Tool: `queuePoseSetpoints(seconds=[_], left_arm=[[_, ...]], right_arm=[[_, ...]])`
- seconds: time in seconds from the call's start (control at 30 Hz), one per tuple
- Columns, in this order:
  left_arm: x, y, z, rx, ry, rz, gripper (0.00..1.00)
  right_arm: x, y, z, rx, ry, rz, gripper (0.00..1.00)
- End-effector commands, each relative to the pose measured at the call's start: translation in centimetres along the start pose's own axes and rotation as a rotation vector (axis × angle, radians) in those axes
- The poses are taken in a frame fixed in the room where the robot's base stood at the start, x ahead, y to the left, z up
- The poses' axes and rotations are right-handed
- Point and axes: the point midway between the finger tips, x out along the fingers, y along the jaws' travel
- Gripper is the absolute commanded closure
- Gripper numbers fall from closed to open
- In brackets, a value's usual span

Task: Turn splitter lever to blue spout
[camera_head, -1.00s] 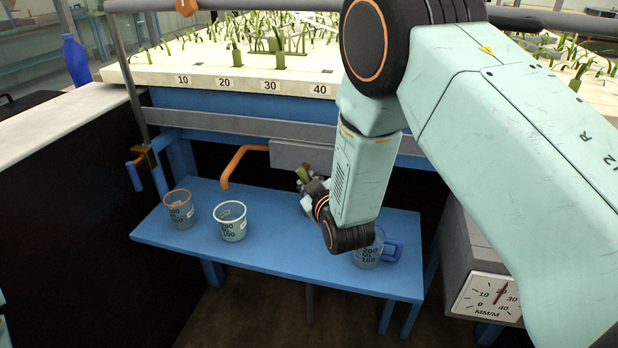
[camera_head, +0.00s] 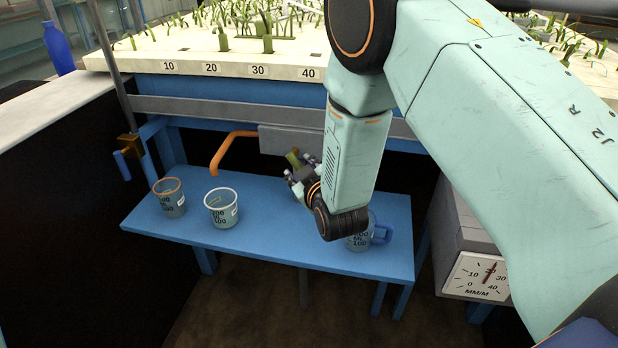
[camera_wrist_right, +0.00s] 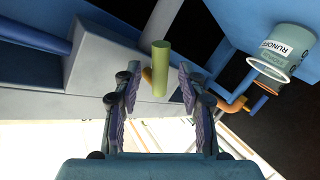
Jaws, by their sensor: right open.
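The splitter lever is a green rod (camera_wrist_right: 161,68) standing out from the grey splitter box (camera_wrist_right: 105,65) in the right wrist view. In the head view the lever (camera_head: 293,157) shows small below the box (camera_head: 285,140). My right gripper (camera_wrist_right: 157,87) is open, with one finger on each side of the lever and a gap to each. It also shows in the head view (camera_head: 300,180), partly hidden by its own wrist. The orange spout (camera_head: 228,146) leaves the box to the left. A blue pipe (camera_wrist_right: 35,35), likely the blue spout, shows at the left in the wrist view. My left gripper is out of view.
A blue bench (camera_head: 260,240) stands below. It carries an orange-rimmed cup (camera_head: 169,198), a white-rimmed cup (camera_head: 221,208) and a blue-handled mug (camera_head: 360,238), partly behind my wrist. A grey dial box (camera_head: 478,277) stands at the right. The planted bed (camera_head: 140,58) lies above.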

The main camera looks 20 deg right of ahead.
Motion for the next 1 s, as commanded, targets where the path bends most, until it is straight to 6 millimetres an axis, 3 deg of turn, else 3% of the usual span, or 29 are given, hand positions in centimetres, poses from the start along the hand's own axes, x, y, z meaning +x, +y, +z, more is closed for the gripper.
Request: queuePoseSetpoints(seconds=[0.53, 0.7, 1.0], left_arm=[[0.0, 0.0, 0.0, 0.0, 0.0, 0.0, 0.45], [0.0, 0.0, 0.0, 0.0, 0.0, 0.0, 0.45], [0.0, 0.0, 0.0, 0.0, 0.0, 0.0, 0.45]], right_arm=[[-9.3, 0.0, 0.0, -0.004, -0.001, -0.002, 0.59], [-10.7, 0.0, 0.0, -0.002, 0.0, 0.001, 0.59], [-11.1, 0.0, 0.0, -0.001, 0.001, 0.001, 0.59]])
